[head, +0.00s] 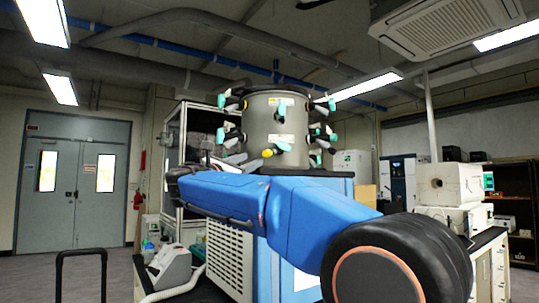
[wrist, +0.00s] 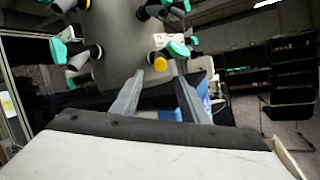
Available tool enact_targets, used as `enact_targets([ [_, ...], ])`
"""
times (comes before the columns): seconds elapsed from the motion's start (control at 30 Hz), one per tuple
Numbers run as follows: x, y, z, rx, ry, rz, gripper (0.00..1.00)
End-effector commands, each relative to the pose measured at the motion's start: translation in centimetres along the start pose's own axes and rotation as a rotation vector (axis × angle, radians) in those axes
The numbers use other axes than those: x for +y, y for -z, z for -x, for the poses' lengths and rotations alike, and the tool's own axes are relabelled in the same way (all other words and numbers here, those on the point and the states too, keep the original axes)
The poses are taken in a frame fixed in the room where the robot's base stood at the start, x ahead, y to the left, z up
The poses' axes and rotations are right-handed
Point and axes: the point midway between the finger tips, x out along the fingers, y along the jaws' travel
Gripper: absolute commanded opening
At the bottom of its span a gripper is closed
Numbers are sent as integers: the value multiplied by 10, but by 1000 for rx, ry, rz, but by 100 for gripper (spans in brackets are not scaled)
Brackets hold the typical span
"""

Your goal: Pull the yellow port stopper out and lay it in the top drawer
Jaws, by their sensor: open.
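The yellow port stopper (head: 267,153) sits in a lower port on the front of the grey cylindrical drying chamber (head: 275,108). In the wrist view the yellow stopper (wrist: 159,63) shows just beyond my fingertips, between them in the picture, under a port with a teal handle (wrist: 177,48). My gripper (wrist: 158,75) is open and empty, with its two grey fingers apart and pointing toward the chamber. I see no contact between fingers and stopper. In the head view my arm hides part of the dryer's front. I cannot make out a top drawer in either view.
Several black ports with teal handles ring the chamber, close around the stopper. The dryer's blue and white cabinet (head: 229,258) stands below. A bench with white equipment (head: 455,185) is at right. In the wrist view, dark shelves (wrist: 266,80) and a chair (wrist: 290,115) stand at right.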

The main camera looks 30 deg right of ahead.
Motion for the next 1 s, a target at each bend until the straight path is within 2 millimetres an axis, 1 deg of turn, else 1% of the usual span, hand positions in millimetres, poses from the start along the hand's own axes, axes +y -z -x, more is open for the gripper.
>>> enact_targets([
  [0.23, 0, 0, 0, 1, 0, 0, 41],
  [0.37, 0, 0, -4, 0, 2, 0, 41],
  [0.53, -1, 1, -19, 1, 2, 0, 41],
  [1.0, -1, 1, -73, 0, 2, 0, 41],
])
